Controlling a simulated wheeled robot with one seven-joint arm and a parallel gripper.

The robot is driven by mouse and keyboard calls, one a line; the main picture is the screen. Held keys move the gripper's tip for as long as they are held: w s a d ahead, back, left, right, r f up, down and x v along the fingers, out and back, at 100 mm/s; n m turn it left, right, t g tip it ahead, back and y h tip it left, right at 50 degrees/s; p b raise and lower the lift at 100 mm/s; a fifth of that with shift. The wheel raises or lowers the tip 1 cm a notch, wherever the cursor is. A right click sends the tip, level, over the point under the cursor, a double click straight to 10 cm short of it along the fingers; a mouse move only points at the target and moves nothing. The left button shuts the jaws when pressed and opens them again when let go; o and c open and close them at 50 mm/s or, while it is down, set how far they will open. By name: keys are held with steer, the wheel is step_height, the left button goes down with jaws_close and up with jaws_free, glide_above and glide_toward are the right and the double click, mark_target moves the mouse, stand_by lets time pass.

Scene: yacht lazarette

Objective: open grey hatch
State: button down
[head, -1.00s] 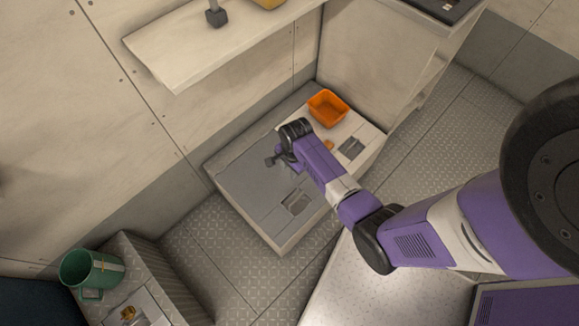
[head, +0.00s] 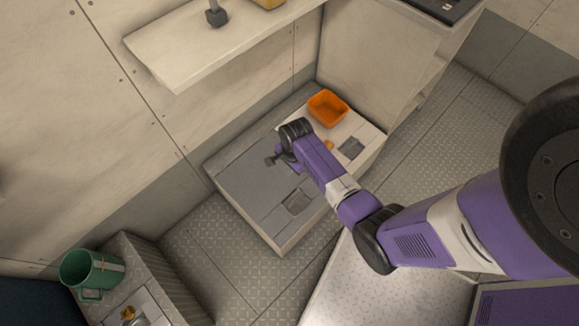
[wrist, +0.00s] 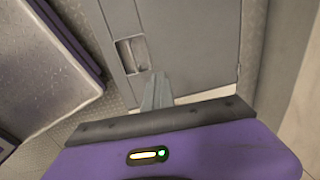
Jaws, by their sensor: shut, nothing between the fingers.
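The grey hatch (head: 245,185) is a flat panel on top of a low box against the wall, and it looks closed. It has a recessed pull (head: 297,202) near its front edge. In the wrist view the hatch (wrist: 190,45) fills the upper middle, with the recessed pull (wrist: 133,56) left of centre. My gripper (head: 271,161) is over the hatch, behind and left of the pull. In the wrist view its fingers (wrist: 157,78) are together and empty, just below and right of the pull. I cannot tell whether they touch the panel.
An orange bin (head: 327,108) and a small orange item (head: 328,145) stand on the pale section beside the hatch, which has a second recess (head: 352,148). A shelf (head: 215,45) overhangs behind. A green mug (head: 90,270) is at lower left. The patterned floor (head: 205,240) in front is clear.

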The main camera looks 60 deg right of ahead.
stand_by(0.6)
steer(key=c, duration=1.5)
jaws_free()
steer(key=shift+s+a+r+p, duration=0.15)
steer(key=shift+r+p, duration=0.15)
steer(key=shift+r, duration=1)
steer(key=shift+s+d+r+p, duration=0.1)
steer(key=shift+r+p, duration=0.15)
steer(key=shift+r, duration=1)
steer(key=shift+s+a+r+p, duration=0.15)
steer(key=shift+r+p, duration=0.15)
steer(key=shift+r, duration=1)
steer(key=shift+d, duration=0.1)
